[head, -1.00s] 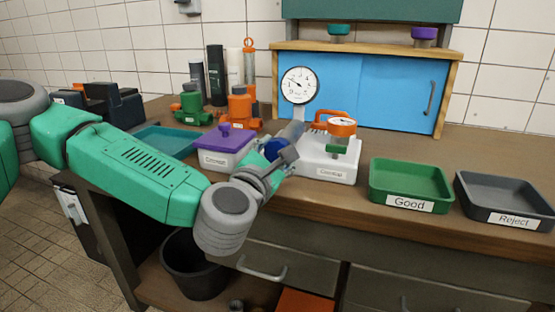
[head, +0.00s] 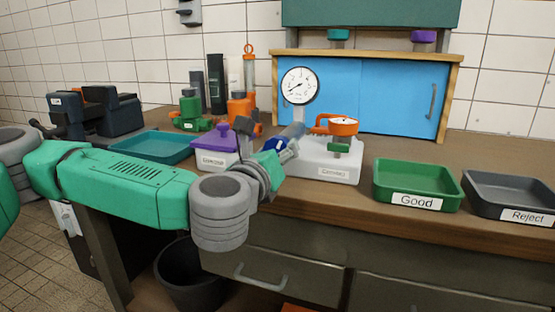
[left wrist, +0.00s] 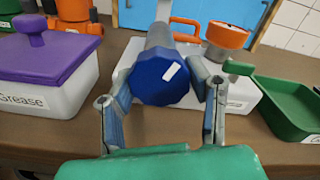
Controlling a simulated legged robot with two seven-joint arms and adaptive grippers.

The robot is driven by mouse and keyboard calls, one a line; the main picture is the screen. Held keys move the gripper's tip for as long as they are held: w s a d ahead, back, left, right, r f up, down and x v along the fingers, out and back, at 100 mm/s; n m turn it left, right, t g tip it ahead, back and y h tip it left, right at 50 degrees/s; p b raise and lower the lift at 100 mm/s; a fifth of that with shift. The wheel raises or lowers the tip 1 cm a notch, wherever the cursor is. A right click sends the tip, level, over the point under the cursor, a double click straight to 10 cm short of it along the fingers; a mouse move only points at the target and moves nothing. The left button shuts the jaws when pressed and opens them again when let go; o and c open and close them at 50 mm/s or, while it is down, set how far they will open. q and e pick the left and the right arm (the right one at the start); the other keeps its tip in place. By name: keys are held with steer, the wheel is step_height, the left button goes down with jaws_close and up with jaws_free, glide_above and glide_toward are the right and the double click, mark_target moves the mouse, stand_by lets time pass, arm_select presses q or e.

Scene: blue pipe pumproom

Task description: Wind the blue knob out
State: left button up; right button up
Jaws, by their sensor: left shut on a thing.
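The blue knob (left wrist: 160,80) faces the left wrist camera, with a white mark near its upper right. It sits on the end of a grey cylinder (left wrist: 160,36) on the white base (head: 330,161). My left gripper (left wrist: 161,76) has one finger on each side of the knob and is shut on it. In the head view the left gripper (head: 275,157) mostly hides the knob (head: 275,144). A round white dial gauge (head: 299,86) stands behind the cylinder. My right gripper is in neither view.
A white box with a purple lid (head: 216,142) stands close left of the gripper. Green Good (head: 416,186) and grey Reject (head: 508,196) trays are at right, a teal tray (head: 155,146) at left.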

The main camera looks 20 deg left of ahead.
arm_select(q)
steer(key=shift+d+f+n+b, duration=0.1)
steer(key=shift+f+n+b, duration=0.3)
steer(key=shift+n, duration=0.7)
steer(key=shift+f+n+b, duration=0.1)
steer(key=shift+n+b, duration=0.5)
steer(key=shift+n, duration=0.5)
steer(key=shift+r, duration=0.1)
steer(key=o, duration=1.2)
steer(key=shift+c, duration=0.2)
steer(key=shift+r, duration=0.2)
steer(key=s, duration=0.7)
steer(key=shift+s+a, duration=0.25)
steer(key=shift+a, duration=0.05)
steer(key=shift+f, duration=0.1)
